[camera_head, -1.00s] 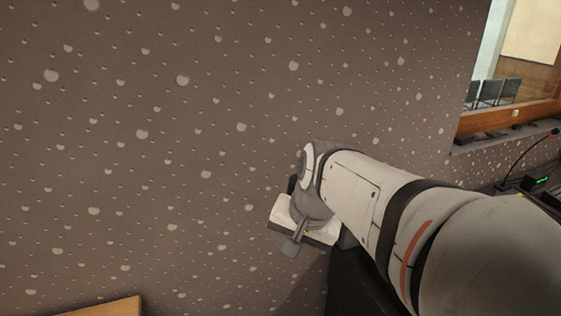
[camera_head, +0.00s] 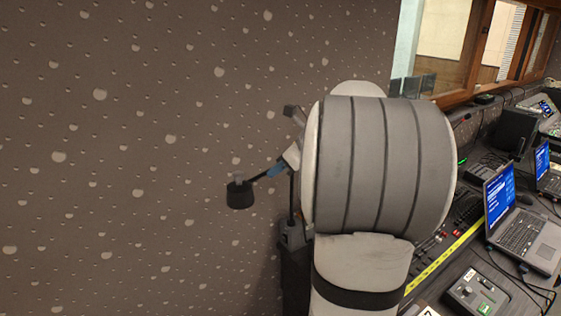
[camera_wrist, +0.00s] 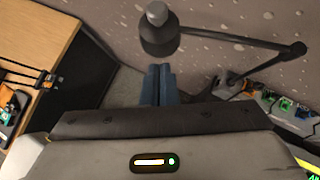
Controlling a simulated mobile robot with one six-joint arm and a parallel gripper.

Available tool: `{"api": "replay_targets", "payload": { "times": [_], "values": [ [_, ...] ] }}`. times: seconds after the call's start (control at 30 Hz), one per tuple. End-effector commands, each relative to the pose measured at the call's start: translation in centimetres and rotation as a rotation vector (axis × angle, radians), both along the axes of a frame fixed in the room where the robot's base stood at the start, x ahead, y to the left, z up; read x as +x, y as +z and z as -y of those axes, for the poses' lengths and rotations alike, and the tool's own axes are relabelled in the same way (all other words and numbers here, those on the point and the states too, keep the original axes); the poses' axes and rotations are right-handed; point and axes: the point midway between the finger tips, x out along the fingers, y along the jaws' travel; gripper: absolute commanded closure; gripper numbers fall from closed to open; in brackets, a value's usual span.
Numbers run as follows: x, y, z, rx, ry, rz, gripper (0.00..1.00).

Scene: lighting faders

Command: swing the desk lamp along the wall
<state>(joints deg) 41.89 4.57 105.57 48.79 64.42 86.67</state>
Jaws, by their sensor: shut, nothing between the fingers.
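The desk lamp's dark round head (camera_head: 240,194) hangs in front of the speckled wall at the end of a thin dark arm, left of my arm in the head view. Its post (camera_head: 291,200) stands partly hidden beside my arm. In the wrist view the lamp head (camera_wrist: 160,32) is at the top centre, and its arm runs right to an elbow (camera_wrist: 298,48). My gripper (camera_wrist: 158,70) is shut and empty, its blue fingers pointing up the picture just below the lamp head.
The speckled wall (camera_head: 110,150) fills the left. A laptop (camera_head: 525,235), a small control box (camera_head: 475,292) and a fader desk (camera_head: 440,240) lie at right below a window. A wooden cabinet (camera_wrist: 45,45) stands at left in the wrist view.

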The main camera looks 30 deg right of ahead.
Motion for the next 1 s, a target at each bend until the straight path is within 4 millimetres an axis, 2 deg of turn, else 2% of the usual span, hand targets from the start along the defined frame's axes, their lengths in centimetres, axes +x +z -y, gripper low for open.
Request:
{"api": "replay_targets", "payload": {
  "times": [0.2, 0.33, 0.5, 0.9, 1.0],
  "values": [
    [2.8, -3.3, -1.9, 0.002, 0.004, -0.004, 1.0],
    [4.6, -3.1, -3.0, -0.001, 0.006, 0.0, 1.0],
    [5.9, -3.1, -3.7, -0.002, 0.005, 0.0, 1.0],
    [6.2, -3.2, -3.9, -0.002, 0.004, 0.0, 1.0],
    [6.5, -3.1, -4.5, -0.002, 0.004, 0.0, 1.0]
  ]
}}
